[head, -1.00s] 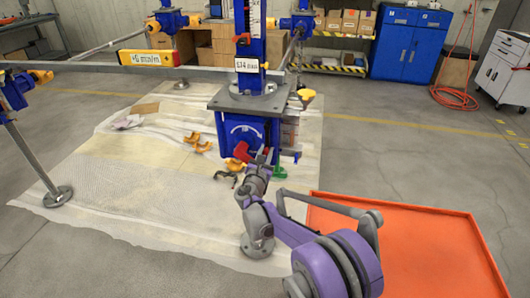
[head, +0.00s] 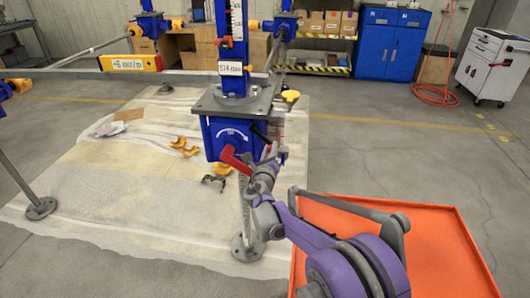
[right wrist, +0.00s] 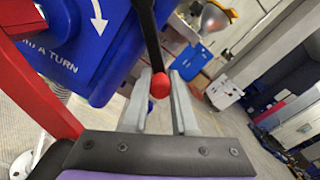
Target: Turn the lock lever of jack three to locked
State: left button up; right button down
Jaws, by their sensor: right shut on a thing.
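The near blue jack (head: 225,133) stands in the middle of the head view, with a grey top plate (head: 232,101) and a white turn arrow on its face. No jack number is readable. A black lever (right wrist: 147,35) with a red ball knob (right wrist: 159,85) reaches down from the housing in the right wrist view. My right gripper (right wrist: 160,105) is shut on this lever near its knob, one finger on each side. In the head view the right gripper (head: 268,154) is at the jack's right side. A separate red arm (head: 233,158) sticks out of the jack's front. My left gripper is out of view.
An orange tray (head: 440,222) lies at the right, under my right arm. A grey clamp-like part (head: 214,182) and yellow-orange parts (head: 184,148) lie on the white floor sheet.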

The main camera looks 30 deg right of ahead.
notch_tip(320, 180, up, 6)
jog(key=s+d+n, duration=0.1)
jog(key=n, duration=0.6)
jog(key=shift+s+d+f+n+p, duration=0.15)
jog(key=shift+d+n+p, duration=0.2)
jog(key=shift+n+p, duration=0.05)
jog(key=c, duration=0.7)
grip_release()
jog(key=shift+a, duration=0.1)
jog(key=v, duration=1)
jog(key=shift+s+a, duration=0.2)
jog(key=shift+s, duration=0.1)
